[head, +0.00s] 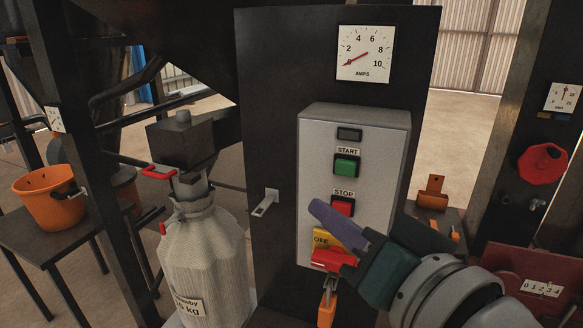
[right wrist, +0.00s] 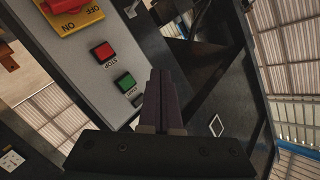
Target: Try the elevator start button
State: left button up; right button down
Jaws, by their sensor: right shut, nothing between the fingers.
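The green START button (head: 346,166) sits on the upper part of a grey control box (head: 384,150), under a START label. It also shows in the right wrist view (right wrist: 125,84). The red STOP button (head: 342,207) is below it, and it shows in the right wrist view (right wrist: 104,51). My right gripper (head: 318,210) is shut and empty, its purple fingers in front of the box, left of and near the STOP button in the head view. In the right wrist view the fingertips (right wrist: 161,72) point past the right side of the START button. I cannot tell any contact. My left gripper is not in view.
A red and yellow switch (head: 330,258) with an orange padlock (head: 327,305) is low on the box. An ammeter (head: 365,53) above reads about zero. A lever latch (head: 265,203) juts from the dark panel. A full sack (head: 205,255) hangs left, beside an orange bucket (head: 52,200).

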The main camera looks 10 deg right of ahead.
aim_at(335, 168)
jog(key=w+d+b, duration=0.2)
jog(key=w+d, duration=0.2)
jog(key=w, duration=0.2)
jog(key=shift+w+d, duration=0.25)
jog(key=shift+w, duration=0.05)
jog(key=shift+w, duration=0.1)
dwell(1.8)
jog(key=shift+w+d, duration=0.2)
jog(key=shift+w, duration=0.05)
jog(key=shift+w+d+b, duration=0.25)
jog(key=shift+w+b, duration=0.05)
jog(key=shift+w, duration=0.05)
dwell(0.8)
jog(key=shift+s, duration=0.1)
jog(key=shift+s+a+p, duration=0.45)
jog(key=shift+s+p, duration=0.15)
jog(key=shift+p, duration=0.1)
